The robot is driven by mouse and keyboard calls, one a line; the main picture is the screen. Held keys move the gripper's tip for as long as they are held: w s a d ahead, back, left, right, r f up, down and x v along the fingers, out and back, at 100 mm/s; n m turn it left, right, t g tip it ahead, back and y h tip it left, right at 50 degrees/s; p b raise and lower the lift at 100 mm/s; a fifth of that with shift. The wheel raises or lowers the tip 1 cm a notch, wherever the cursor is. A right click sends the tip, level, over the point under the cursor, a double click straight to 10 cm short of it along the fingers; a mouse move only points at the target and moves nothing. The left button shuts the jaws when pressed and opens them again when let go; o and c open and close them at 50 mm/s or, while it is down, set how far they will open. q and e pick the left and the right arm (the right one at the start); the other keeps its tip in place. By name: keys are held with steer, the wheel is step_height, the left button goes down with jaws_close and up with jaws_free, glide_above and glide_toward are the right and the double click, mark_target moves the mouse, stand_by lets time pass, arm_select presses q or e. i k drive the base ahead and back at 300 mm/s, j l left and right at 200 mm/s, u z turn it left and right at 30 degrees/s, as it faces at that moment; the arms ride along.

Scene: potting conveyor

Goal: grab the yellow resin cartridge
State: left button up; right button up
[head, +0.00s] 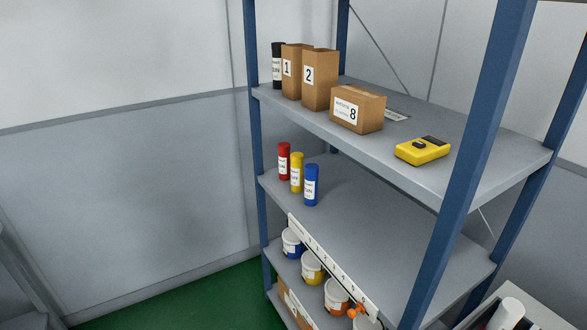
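The yellow resin cartridge (297,172) stands upright on the middle shelf (375,225) of a blue-framed rack, near its left end. It is a small cylinder with a white label. A red cartridge (284,161) stands close on its left and a blue cartridge (311,185) close on its right, slightly nearer. The blue one is close enough that I cannot tell whether they touch. Neither of my grippers is in view.
The upper shelf (400,175) holds a black cartridge (278,65), boxes marked 1 (293,88), 2 (320,92) and 8 (357,117), and a yellow device (423,151). A blue post (470,165) stands at front right. Tubs, including a yellow-fronted one (313,268), sit below. The middle shelf's right part is clear.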

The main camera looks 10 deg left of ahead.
mark_target(296, 159)
steer(key=i+j, duration=0.2)
steer(key=j, duration=0.2)
steer(key=i+j+z, duration=0.1)
steer(key=j, duration=0.25)
steer(key=i+j, duration=0.25)
steer(key=j, duration=0.15)
steer(key=i+j+z, duration=0.1)
steer(key=j, duration=0.3)
steer(key=i+j, duration=0.25)
steer(key=j, duration=0.15)
steer(key=i+j+z, duration=0.1)
steer(key=j, duration=0.3)
steer(key=i+j, duration=0.25)
steer(key=j, duration=0.15)
steer(key=i+j+z, duration=0.1)
steer(key=j, duration=0.3)
